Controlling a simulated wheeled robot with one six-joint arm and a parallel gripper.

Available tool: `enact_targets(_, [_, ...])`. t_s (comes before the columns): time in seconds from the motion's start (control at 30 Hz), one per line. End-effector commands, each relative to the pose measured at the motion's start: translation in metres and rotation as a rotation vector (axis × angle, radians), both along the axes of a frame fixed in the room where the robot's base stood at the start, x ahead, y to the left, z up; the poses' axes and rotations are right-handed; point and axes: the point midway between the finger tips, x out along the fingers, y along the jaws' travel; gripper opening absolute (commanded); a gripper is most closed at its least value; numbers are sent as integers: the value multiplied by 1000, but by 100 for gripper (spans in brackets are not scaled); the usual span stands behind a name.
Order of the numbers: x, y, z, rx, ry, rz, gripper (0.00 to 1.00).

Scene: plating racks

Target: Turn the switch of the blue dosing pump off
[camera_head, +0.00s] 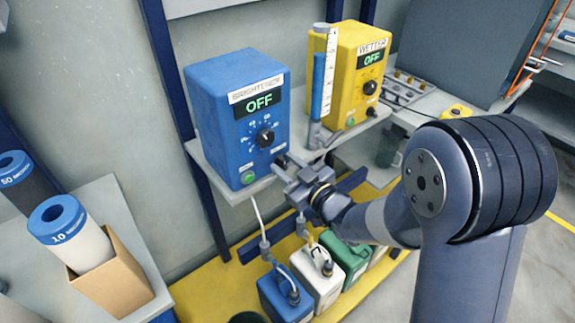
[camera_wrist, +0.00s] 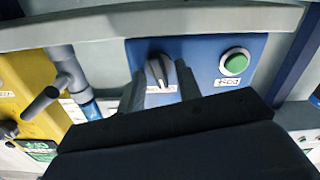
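The blue dosing pump (camera_head: 225,115) stands on a grey shelf in the head view, labelled BRIGHTENER. Its display (camera_head: 260,101) reads OFF. A black dial (camera_head: 265,137) and a green button (camera_head: 248,178) are on its front. My gripper (camera_head: 285,164) is at the lower right of that front and covers the switch there. In the wrist view, which shows the pump upside down, the grey switch (camera_wrist: 160,71) has its bar nearly vertical in the picture. Two dark fingers stand on either side of it, with a gap between them. Whether they touch it is unclear.
A yellow pump (camera_head: 352,65) labelled WETTER, also reading OFF, stands to the right. A clear tube with blue liquid (camera_head: 318,85) stands between the pumps, close to my gripper. Hoses run down to several canisters (camera_head: 322,270) below. A box with rolls (camera_head: 115,280) is at left.

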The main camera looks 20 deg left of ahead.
Motion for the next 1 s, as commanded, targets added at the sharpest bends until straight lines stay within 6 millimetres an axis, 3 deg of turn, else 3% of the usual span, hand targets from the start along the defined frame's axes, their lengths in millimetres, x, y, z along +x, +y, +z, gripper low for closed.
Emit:
enact_targets(0.23, [0,0,0,0,0,0,31])
enact_targets(0.6, [0,0,0,0,0,0,1])
enact_targets(1.0, [0,0,-4,-25,-53,0,0])
